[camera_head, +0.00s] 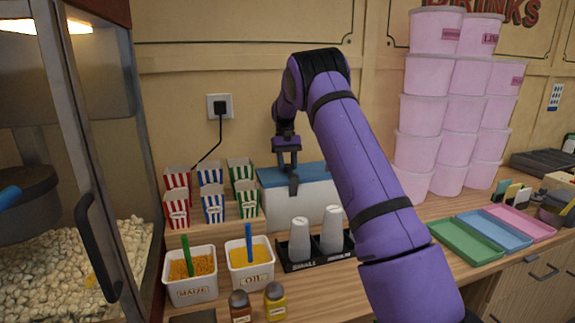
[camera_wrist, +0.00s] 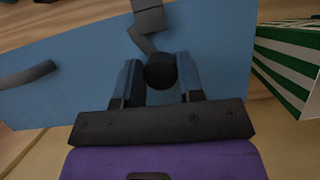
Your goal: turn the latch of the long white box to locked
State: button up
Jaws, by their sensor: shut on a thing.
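The long white box (camera_head: 315,201) stands on the counter at the back wall, with a blue lid (camera_head: 308,174). The blue lid (camera_wrist: 90,75) fills much of the wrist view, with a dark handle (camera_wrist: 27,74) at its left. The dark latch (camera_wrist: 148,22) is a bent piece at the top of that view, with a round knob (camera_wrist: 161,71) at its lower end. My gripper (camera_wrist: 160,84) is shut on the knob, one finger on each side. In the head view my gripper (camera_head: 287,158) is above the lid. The latch's locked mark is not visible.
Striped popcorn boxes (camera_head: 212,206) stand close left of the box. White cups (camera_head: 299,240) in a black holder stand in front of it. Stacked pink tubs (camera_head: 424,116) rise to the right. Coloured trays (camera_head: 466,240) lie farther right. Tubs marked maize (camera_head: 192,289) and oil (camera_head: 252,278) are front left.

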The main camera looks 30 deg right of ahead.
jog(key=m, duration=0.2)
jog(key=m+t+y, duration=0.1)
jog(key=m, duration=0.1)
jog(key=shift+m+y, duration=0.3)
jog(key=shift+m, duration=0.1)
dwell(0.5)
jog(key=o, duration=0.6)
jog(key=shift+o, duration=0.2)
jog(key=v, duration=1)
jog(key=shift+r, duration=0.4)
